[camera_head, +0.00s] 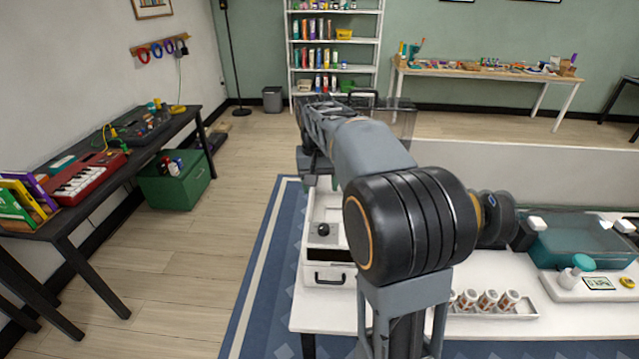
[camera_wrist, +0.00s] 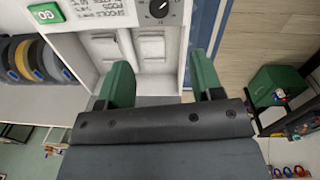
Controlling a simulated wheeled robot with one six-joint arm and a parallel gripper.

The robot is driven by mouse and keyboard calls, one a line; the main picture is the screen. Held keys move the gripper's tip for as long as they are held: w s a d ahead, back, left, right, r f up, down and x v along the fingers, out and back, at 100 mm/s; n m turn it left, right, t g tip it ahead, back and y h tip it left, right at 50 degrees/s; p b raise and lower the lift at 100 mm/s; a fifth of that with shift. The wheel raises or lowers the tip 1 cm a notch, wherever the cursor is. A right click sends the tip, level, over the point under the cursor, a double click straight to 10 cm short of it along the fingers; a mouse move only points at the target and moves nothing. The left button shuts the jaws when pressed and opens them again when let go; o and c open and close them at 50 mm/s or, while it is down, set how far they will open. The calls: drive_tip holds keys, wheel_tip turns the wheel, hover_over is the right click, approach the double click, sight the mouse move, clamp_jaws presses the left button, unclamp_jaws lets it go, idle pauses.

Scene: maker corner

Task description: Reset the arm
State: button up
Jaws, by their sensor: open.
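In the wrist view, my gripper (camera_wrist: 162,78) has its two green fingers spread apart, with nothing between them. Beyond the fingers is a white box-like unit (camera_wrist: 187,45) with two pale panels, a printed label and a black dial (camera_wrist: 159,8). A green GO button (camera_wrist: 46,13) shows at the upper left. In the head view, my arm (camera_head: 375,150) reaches up and away over the white table (camera_head: 560,325).
A white unit with a black knob and a drawer (camera_head: 328,275) stands on the table under my arm. A dark bench (camera_head: 85,190) stands left; the wooden floor (camera_head: 190,260) between is clear.

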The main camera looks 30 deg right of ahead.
idle(0.4)
drive_tip(key=s+a+f+n+t, duration=0.2)
drive_tip(key=s+a+f, duration=0.1)
drive_tip(key=s, duration=0.5)
drive_tip(key=s+a+f+n+t, duration=0.2)
drive_tip(key=s+a+f, duration=0.2)
drive_tip(key=s, duration=0.4)
drive_tip(key=shift+s+a+y, duration=0.3)
drive_tip(key=shift+s+a, duration=0.05)
drive_tip(key=shift+a, duration=0.5)
